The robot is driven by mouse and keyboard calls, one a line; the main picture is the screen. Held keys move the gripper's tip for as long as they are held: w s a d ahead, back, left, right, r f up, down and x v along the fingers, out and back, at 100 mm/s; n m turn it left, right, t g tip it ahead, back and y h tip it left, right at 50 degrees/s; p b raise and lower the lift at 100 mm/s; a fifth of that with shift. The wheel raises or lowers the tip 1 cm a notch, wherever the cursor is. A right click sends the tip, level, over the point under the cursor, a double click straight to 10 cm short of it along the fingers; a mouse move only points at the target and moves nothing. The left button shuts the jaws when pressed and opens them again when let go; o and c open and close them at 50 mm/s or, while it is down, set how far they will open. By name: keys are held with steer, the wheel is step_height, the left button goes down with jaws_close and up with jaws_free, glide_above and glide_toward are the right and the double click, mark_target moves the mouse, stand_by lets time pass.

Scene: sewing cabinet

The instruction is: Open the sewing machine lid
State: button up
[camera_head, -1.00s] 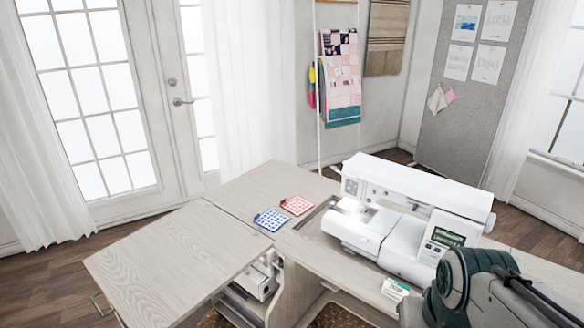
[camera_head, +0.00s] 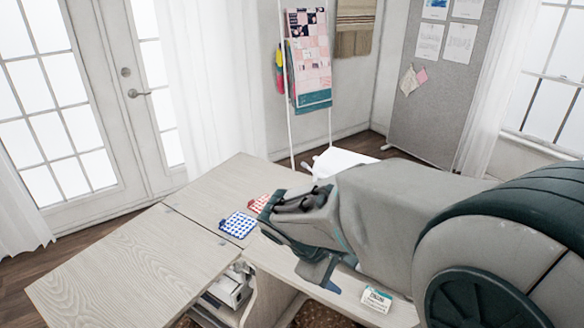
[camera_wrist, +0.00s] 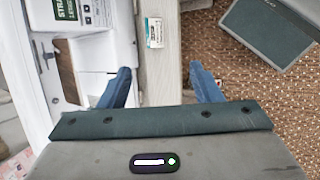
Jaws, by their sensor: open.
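The white sewing machine (camera_head: 345,160) stands on the pale wood cabinet top. In the head view my arm hides nearly all of it; only a white top part shows behind the arm. In the wrist view the white machine (camera_wrist: 95,55) fills the left side, close to my gripper (camera_wrist: 163,80). My gripper is open and empty, its two blue fingers apart and pointing down over the cabinet's front edge (camera_wrist: 165,75). The left finger overlaps the machine in the picture; I cannot tell whether it touches. The lid's outline and state are hidden from the head view.
A small white and teal box (camera_head: 377,299) lies near the cabinet's front edge; it also shows in the wrist view (camera_wrist: 154,32). A blue (camera_head: 239,224) and a red patterned square (camera_head: 259,203) lie left of my gripper. The left leaf (camera_head: 120,265) is clear.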

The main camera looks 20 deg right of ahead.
steer(key=w+d+n+h, duration=0.3)
steer(key=w+n+h, duration=0.1)
steer(key=w, duration=0.1)
steer(key=n+t+h, duration=0.4)
steer(key=n+t, duration=0.7)
steer(key=n, duration=0.4)
glide_toward(322, 177)
steer(key=p+x, duration=0.1)
steer(key=x, duration=0.7)
steer(key=shift+w+p, duration=0.1)
steer(key=shift+p, duration=0.2)
